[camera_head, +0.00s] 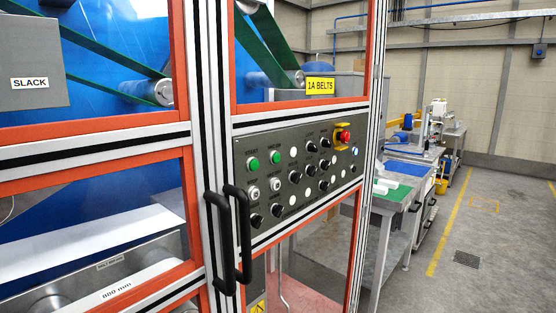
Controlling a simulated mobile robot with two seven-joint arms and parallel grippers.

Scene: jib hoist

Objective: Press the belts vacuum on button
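A grey control panel (262,222) is set in the machine's aluminium frame under a yellow "1A BELTS" sign (320,86). At its upper left are two green buttons: the left one (253,164) under a label that seems to read START, the right one (275,158) under a label too small to read surely. Two pale buttons, left (254,192) and right (275,185), sit below them. Several black knobs and white round parts fill the rest. A red emergency stop (345,136) on yellow is at the upper right. Neither of my grippers is in view.
Two black door handles (244,235) stick out just left of and below the panel. Orange-edged glazed doors with green belts (110,55) behind are at left. Grey floor (490,225) is open beyond.

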